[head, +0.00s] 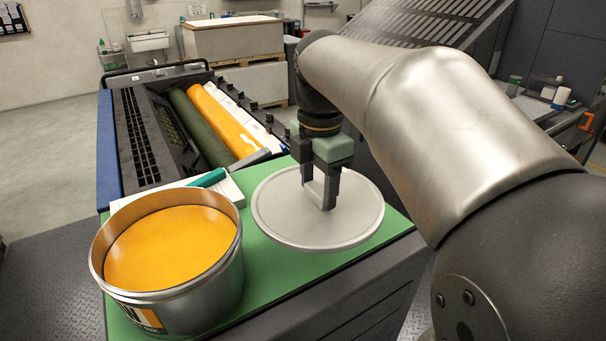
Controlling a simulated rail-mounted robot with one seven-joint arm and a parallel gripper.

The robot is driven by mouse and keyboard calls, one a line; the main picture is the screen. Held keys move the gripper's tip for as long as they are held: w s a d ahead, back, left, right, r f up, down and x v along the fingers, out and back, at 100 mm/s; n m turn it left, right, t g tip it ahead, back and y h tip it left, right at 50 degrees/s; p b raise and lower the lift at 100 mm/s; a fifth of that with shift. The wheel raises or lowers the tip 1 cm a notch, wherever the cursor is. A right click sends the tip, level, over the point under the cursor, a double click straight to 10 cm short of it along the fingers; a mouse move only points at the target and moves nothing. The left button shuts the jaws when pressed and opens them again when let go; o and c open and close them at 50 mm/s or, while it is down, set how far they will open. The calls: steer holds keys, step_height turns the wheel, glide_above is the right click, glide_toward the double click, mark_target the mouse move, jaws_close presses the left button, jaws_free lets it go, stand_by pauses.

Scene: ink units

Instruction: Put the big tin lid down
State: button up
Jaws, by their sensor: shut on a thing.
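The big tin lid (275,222) is a round, pale grey disc with a raised rim. It is over the right part of the green mat (262,283), right of the ink tin. My gripper (321,203) points down at the lid's middle and is shut on it; the exact grip point is hard to make out. The lid looks level; I cannot tell whether it touches the mat. The open ink tin (225,275) stands at the front left, full of orange ink (165,245).
A white pad (233,192) with a teal-handled tool (208,178) lies behind the tin. The press with its orange roller (222,115) is beyond the mat. The mat's front middle is bare. The cabinet edge drops off at the right.

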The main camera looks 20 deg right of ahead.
steer(key=w+d+f, duration=0.1)
steer(key=w, duration=0.1)
steer(key=w+d+f+p, duration=0.1)
steer(key=w+d, duration=0.1)
steer(key=w, duration=0.1)
steer(key=w+d+f+p, duration=0.1)
steer(key=w+d+f, duration=0.1)
steer(key=shift+w+d, duration=0.1)
steer(key=shift+w, duration=0.15)
steer(key=w+f, duration=0.1)
steer(key=w+d+f, duration=0.1)
steer(key=f, duration=0.1)
steer(key=w+d+f, duration=0.1)
steer(key=shift+d+f, duration=0.1)
steer(key=shift+f, duration=0.3)
steer(key=f, duration=0.3)
steer(key=shift+w+d+f+p, duration=0.3)
steer(key=shift+w+f, duration=0.05)
steer(key=shift+w, duration=0.05)
steer(key=shift+f, duration=0.25)
steer(key=shift+f, duration=0.15)
steer(key=o, duration=1)
